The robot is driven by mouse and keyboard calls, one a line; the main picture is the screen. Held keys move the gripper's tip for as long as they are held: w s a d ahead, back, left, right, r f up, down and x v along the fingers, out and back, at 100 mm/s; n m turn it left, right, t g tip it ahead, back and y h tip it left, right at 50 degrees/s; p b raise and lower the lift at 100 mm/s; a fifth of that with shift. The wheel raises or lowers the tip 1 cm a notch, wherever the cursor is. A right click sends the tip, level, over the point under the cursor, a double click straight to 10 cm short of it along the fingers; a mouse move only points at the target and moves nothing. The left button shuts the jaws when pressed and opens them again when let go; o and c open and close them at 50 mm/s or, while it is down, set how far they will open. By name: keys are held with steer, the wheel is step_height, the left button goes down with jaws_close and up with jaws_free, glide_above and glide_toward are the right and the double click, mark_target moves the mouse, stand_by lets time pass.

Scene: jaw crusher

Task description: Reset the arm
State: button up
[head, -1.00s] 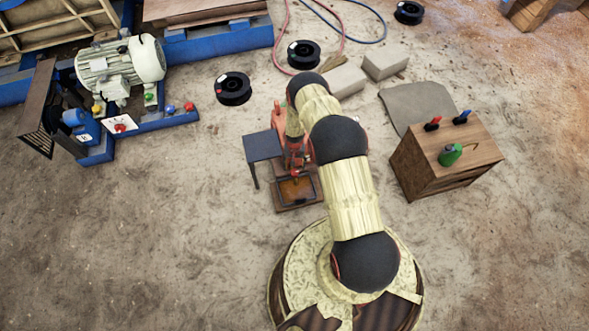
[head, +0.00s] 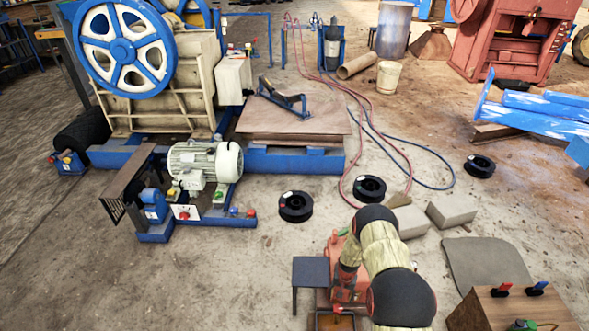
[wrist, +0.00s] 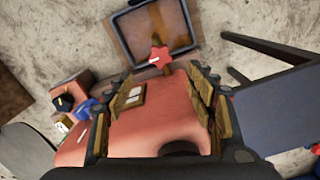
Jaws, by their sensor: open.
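My gripper (wrist: 165,95) is open in the wrist view, with its two fingers on either side of a red machine body (wrist: 160,130). Nothing is held between the fingers. Whether the fingers touch the red body I cannot tell. A red star-shaped knob (wrist: 160,57) lies just beyond the fingertips, and a dark-rimmed tray (wrist: 184,42) is past it. In the head view my arm covers much of the red machine (head: 337,245), and my gripper is not clear there.
A small dark table (head: 311,271) stands left of the red machine. A wooden box (head: 512,309) with red, blue and green handles stands at right. Black spools (head: 295,206), concrete blocks (head: 452,209) and hoses (head: 395,150) lie behind. The crusher (head: 150,70) and motor (head: 205,163) stand at left.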

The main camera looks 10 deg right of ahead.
steer(key=s+a+n+g, duration=0.1)
steer(key=s+a+g, duration=0.15)
steer(key=s, duration=0.55)
steer(key=s+a+r+n+p, duration=0.1)
steer(key=s+a+r, duration=0.1)
steer(key=r, duration=1.2)
steer(key=s+a+r+n+p, duration=0.1)
steer(key=a+r, duration=0.1)
steer(key=r, duration=1.2)
steer(key=s+a+r+n, duration=0.1)
steer(key=s+a+r, duration=0.1)
steer(key=r, duration=1.1)
steer(key=s+a+r+n+t+p, duration=0.1)
steer(key=s+r, duration=0.3)
steer(key=r, duration=0.8)
steer(key=s+a+r+n+t+p, duration=0.1)
steer(key=s+a+r+t, duration=0.3)
steer(key=r, duration=0.8)
steer(key=s+a+r+n+t+p, duration=0.1)
steer(key=s+a+r+t+p, duration=0.2)
steer(key=r, duration=0.9)
steer(key=s, duration=0.3)
steer(key=shift+s, duration=0.15)
